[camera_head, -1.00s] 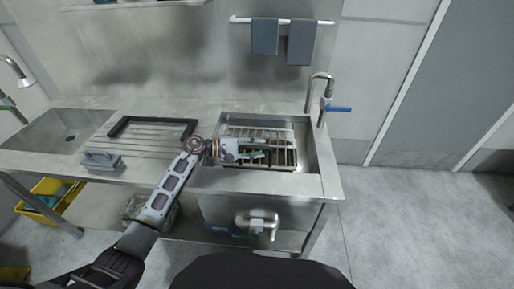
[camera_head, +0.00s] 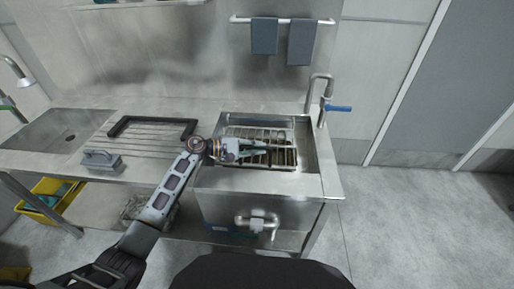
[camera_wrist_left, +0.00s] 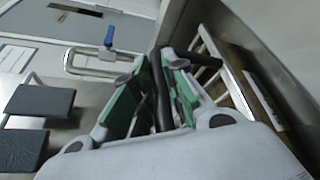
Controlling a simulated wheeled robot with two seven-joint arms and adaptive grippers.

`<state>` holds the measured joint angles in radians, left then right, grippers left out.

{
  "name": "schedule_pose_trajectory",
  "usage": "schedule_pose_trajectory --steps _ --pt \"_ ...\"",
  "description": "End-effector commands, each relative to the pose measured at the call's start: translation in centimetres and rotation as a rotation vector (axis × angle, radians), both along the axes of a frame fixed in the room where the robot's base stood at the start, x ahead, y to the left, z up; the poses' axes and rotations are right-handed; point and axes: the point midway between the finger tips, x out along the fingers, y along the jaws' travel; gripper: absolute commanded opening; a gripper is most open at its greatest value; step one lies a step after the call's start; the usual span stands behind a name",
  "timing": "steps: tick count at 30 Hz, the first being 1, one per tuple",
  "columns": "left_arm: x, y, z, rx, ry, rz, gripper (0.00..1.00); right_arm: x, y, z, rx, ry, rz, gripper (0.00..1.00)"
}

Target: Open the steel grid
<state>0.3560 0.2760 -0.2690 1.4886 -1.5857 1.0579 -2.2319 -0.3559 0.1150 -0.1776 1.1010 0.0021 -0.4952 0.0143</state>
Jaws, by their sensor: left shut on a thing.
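The steel grid (camera_head: 284,158), a frame of thin bars, sits in the right-hand sink basin. My left gripper (camera_head: 262,150) reaches over it from the left, its fingers pointing right across the bars. In the left wrist view the green-padded fingers are shut on a dark bar (camera_wrist_left: 160,88) between them. The grid's bars (camera_wrist_left: 240,80) rise just right of the fingers in that view. Whether the dark bar belongs to the grid cannot be told for sure. My right gripper is not in view.
The sink rim (camera_head: 330,178) surrounds the grid. A tap with a blue lever (camera_head: 338,108) stands at the back right. A black frame (camera_head: 160,120) and a grey handled block (camera_head: 101,160) lie on the counter to the left. Two grey towels (camera_head: 264,36) hang behind.

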Motion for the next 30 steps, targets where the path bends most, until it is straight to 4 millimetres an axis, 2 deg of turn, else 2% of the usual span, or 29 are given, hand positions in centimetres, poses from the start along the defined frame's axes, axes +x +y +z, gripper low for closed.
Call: schedule_pose_trajectory --steps 10,20,30 --pt "0.2 0.1 0.7 -0.001 0.02 0.0 0.0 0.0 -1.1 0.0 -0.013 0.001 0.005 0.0" --pt "0.4 0.0 1.7 -0.003 0.036 0.002 0.0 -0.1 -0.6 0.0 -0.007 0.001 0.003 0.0" --pt "1.2 0.1 4.3 -0.004 0.116 0.001 0.0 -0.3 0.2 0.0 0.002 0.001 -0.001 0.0"
